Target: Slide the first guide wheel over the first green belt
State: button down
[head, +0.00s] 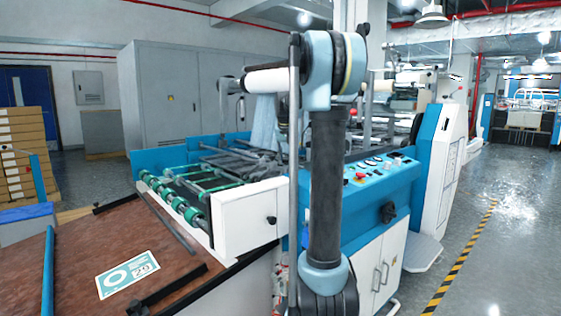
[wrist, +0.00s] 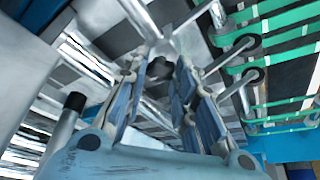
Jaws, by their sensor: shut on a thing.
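In the wrist view my gripper (wrist: 167,62) has its two blue-grey fingers closed about a small grey metal part (wrist: 161,46) joined to a metal rod (wrist: 139,14). The fingers hide most of it, and I cannot tell whether it belongs to the first guide wheel. Several green belts (wrist: 283,27) run at the right, apart from the fingers. Two dark-rimmed guide wheels (wrist: 250,75) on metal rods sit at those belts, right of my gripper. In the head view the green belts (head: 222,181) lie on the machine's feed bed; my gripper cannot be made out there.
A brown board (head: 160,240) is in front of the feed bed, with a blue bar (head: 48,270) on its left. A white side housing (head: 250,215) and a blue control panel (head: 375,175) stand right of the bed. Dark bars and rods crowd the bed.

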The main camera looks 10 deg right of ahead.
jog(key=shift+w+a, duration=0.1)
jog(key=shift+w, duration=0.1)
jog(key=c, duration=1.3)
grip_release()
jog(key=v, duration=1.2)
jog(key=shift+f, duration=0.1)
